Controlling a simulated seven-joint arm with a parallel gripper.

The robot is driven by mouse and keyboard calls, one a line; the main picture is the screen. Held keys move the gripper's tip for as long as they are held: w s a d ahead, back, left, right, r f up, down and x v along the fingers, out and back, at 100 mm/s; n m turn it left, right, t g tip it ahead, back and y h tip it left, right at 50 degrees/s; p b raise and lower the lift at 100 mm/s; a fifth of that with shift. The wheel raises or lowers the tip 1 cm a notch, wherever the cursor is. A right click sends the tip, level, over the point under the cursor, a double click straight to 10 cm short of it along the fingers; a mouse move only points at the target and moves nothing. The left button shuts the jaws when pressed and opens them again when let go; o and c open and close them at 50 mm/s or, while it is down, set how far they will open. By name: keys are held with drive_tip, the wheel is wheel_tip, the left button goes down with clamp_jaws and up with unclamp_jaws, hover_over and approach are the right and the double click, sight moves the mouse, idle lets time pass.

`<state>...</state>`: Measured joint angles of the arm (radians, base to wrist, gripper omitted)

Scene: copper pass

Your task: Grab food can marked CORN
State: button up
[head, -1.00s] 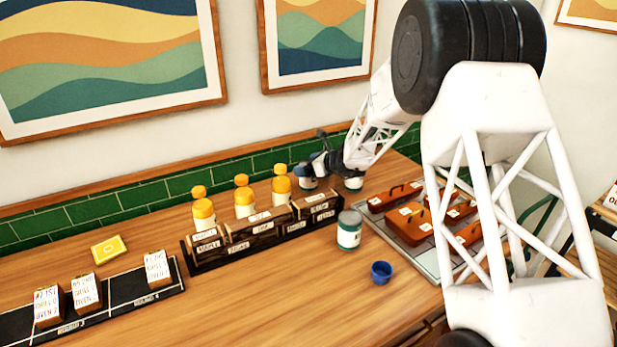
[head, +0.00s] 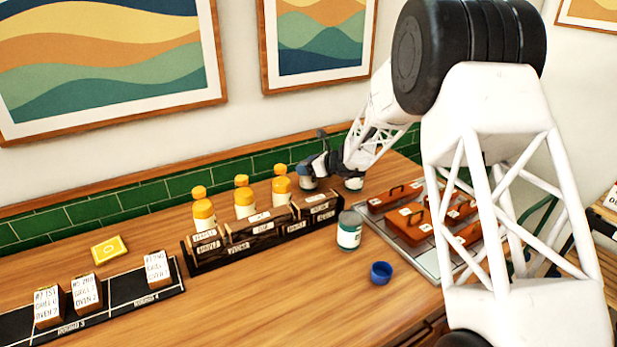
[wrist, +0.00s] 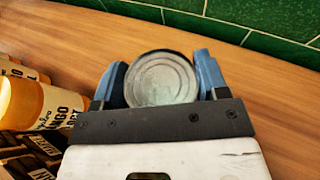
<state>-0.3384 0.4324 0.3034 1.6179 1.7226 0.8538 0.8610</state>
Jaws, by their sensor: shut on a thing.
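My gripper (wrist: 161,82) is shut on a can (wrist: 160,78) with a grey metal lid in the wrist view, one blue finger on each side. The can's label is hidden there, so I cannot tell whether it reads CORN. In the head view my gripper (head: 312,168) is at the back of the counter, with the held can (head: 308,183) below it, upright and at or near the counter top. A second can (head: 354,183) stands just to its right. A green-labelled can (head: 349,231) stands nearer; its text is too small to read.
A black rack (head: 235,252) with yellow-capped bottles (head: 243,201) is left of the gripper. A grey tray (head: 425,262) with red-brown boxes lies to the right. A blue cup (head: 381,273) stands in front. Green tiles (head: 110,205) line the wall close behind.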

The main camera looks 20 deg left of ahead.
drive_tip(key=shift+r, duration=0.15)
drive_tip(key=shift+r, duration=4.9)
